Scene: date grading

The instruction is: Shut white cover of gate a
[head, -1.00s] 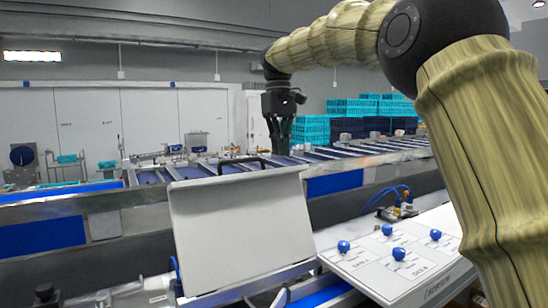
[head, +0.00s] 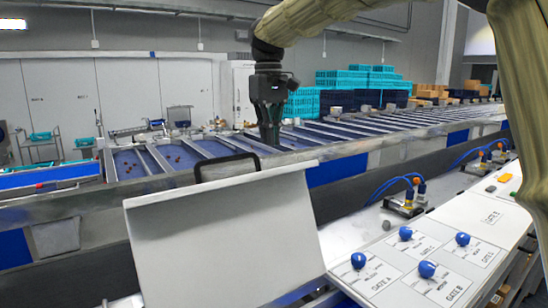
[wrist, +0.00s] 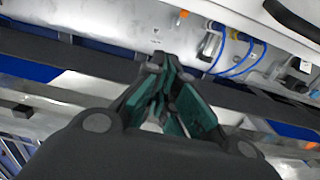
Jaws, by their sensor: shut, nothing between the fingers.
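The white cover (head: 225,240) is a large flat panel standing raised and tilted at the lower middle of the head view. A black loop handle (head: 226,167) sits on its top edge. My gripper (head: 271,138) points down, just right of the handle in the picture and apparently beyond the cover's top edge. It is shut and empty. In the wrist view its fingers (wrist: 165,85) are close together, and a white panel with a dark handle (wrist: 292,18) shows at the top right. What lies behind the cover is hidden.
A white control panel (head: 395,265) with blue knobs and gate labels, including GATE A, lies right of the cover. Blue hoses (head: 395,185) rise behind it. A long conveyor with blue lanes (head: 210,148) runs behind. Turquoise crates (head: 365,78) are stacked at the back.

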